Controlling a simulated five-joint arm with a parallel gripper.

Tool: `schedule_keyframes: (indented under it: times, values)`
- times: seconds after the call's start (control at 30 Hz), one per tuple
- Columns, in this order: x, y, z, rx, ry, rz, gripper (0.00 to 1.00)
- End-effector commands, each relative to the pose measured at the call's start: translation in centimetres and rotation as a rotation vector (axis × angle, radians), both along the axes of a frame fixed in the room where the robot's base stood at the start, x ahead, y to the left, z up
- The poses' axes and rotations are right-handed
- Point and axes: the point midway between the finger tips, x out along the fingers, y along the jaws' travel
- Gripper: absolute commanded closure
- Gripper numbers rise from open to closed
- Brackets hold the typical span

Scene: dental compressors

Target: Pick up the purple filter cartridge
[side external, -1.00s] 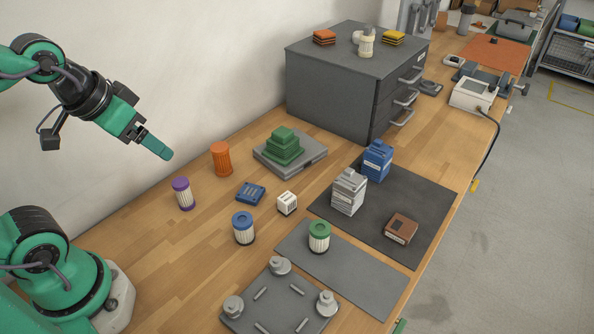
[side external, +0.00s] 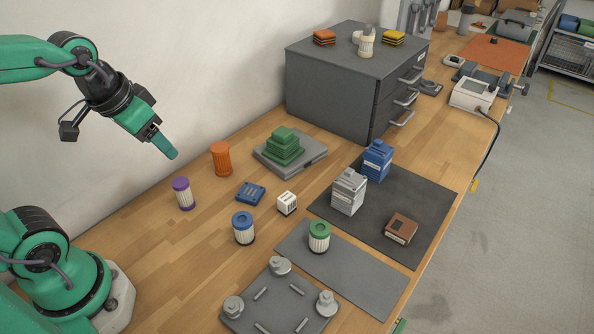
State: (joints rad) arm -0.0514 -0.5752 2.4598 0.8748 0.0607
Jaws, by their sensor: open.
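The purple filter cartridge (side external: 183,194) stands upright on the wooden bench at the left, with a purple cap and a pale ribbed body. My gripper (side external: 168,149) is in the air above and slightly left of it in the picture, pointing down to the right. It is open and holds nothing. The jaws are seen edge-on, so the gap between them hardly shows. Nothing hides the cartridge.
An orange cylinder (side external: 221,159) stands close to the right of the cartridge. A blue flat block (side external: 250,194), a blue-capped cartridge (side external: 243,229) and a green-capped cartridge (side external: 319,237) are farther right. A grey drawer cabinet (side external: 330,90) stands behind. Bench left of the cartridge is clear.

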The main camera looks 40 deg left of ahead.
Motion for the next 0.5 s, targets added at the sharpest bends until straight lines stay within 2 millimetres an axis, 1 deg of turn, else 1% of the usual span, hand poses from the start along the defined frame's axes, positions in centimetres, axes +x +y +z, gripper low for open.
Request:
schedule_keyframes:
  times: [0.2, 0.5]
  values:
    - [1.9, 1.4, -2.7, 0.010, 0.109, -0.005, 0.41]
    - [3.7, 3.5, -7.0, 0.007, 0.251, -0.018, 0.41]
